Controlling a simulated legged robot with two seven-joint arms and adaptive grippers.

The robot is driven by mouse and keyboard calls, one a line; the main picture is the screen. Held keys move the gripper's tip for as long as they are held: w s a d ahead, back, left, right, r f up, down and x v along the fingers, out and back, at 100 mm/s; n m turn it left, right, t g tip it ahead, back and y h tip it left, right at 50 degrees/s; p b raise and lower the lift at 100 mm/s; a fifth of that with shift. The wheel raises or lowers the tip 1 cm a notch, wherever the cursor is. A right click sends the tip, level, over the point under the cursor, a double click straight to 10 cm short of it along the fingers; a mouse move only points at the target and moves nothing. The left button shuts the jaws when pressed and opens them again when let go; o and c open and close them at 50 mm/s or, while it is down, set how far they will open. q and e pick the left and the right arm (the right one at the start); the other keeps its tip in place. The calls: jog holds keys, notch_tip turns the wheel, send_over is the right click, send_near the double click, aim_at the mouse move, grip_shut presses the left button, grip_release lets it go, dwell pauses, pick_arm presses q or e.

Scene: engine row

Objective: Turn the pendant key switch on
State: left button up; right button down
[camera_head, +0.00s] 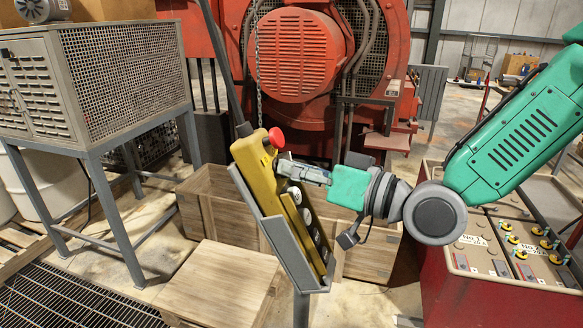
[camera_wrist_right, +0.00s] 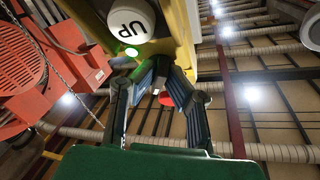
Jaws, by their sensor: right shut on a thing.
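The yellow pendant (camera_head: 262,170) leans in a grey holder on a post, in the middle of the head view. It has a red mushroom button (camera_head: 276,138) near its top and several round buttons down its face. My right gripper (camera_head: 284,166) reaches it from the right, just below the red button. In the wrist view the right fingers (camera_wrist_right: 165,68) close in against the yellow pendant body (camera_wrist_right: 180,35), shut on the key switch, which they hide. A white UP button (camera_wrist_right: 130,20) and a lit green lamp (camera_wrist_right: 131,51) show beside them. My left gripper is not in view.
A red machine (camera_head: 300,60) stands behind the pendant. Wooden crates (camera_head: 215,285) lie below it. A grey mesh cabinet (camera_head: 125,85) stands at the left, and a red control console (camera_head: 490,295) at the lower right under my right arm. A chain hangs behind the pendant.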

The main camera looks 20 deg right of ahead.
jog(key=shift+f, duration=0.1)
jog(key=c, duration=1.6)
grip_release()
jog(key=shift+d, duration=0.15)
jog(key=shift+c, duration=0.2)
notch_tip(320, 180, up, 10)
jog(key=shift+d, duration=0.1)
